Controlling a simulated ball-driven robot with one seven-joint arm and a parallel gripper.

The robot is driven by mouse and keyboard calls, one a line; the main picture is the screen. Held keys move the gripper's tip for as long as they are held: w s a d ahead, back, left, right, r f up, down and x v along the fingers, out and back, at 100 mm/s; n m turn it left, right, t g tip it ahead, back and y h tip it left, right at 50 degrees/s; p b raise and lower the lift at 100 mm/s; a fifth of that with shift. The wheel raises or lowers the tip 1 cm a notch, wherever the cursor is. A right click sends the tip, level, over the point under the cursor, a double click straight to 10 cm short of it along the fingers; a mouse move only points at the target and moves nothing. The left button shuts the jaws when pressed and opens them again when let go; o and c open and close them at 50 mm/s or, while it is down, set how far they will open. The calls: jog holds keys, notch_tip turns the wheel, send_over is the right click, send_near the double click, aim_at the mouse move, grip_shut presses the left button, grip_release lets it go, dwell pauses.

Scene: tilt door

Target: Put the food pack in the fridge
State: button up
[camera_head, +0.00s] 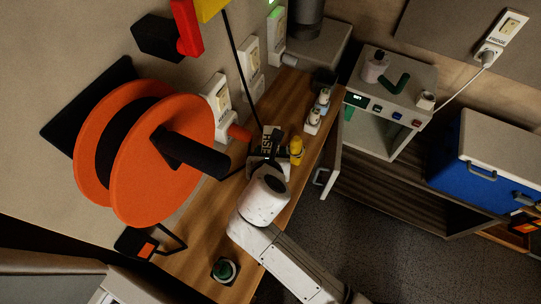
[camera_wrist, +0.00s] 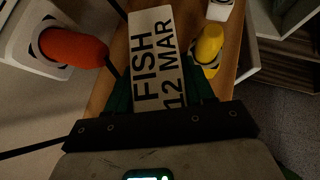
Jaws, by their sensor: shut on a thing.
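The food pack is a pale block with dark lettering that reads "FISH 12 MAR" in the wrist view (camera_wrist: 152,50). In the head view it shows as a small dark-and-pale block (camera_head: 270,141) over the wooden counter. My gripper (camera_wrist: 160,85) is shut on the pack, with dark green fingers along its two sides; in the head view it is at the end of my white arm (camera_head: 265,164). I cannot tell whether the pack touches the counter. The fridge (camera_head: 384,125) is a small grey cabinet at the right, with its door (camera_head: 328,166) standing open.
A yellow object (camera_head: 296,150) stands close right of the pack. Sockets (camera_head: 318,110) lie beyond it. A large orange reel (camera_head: 165,150) and an orange plug (camera_head: 238,132) are at the left. A blue box (camera_head: 490,160) is far right. Floor shows below the fridge.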

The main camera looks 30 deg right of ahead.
grip_shut()
notch_tip(320, 180, up, 10)
jog(key=shift+f+p, duration=0.1)
jog(key=shift+p, duration=0.2)
dwell(0.4)
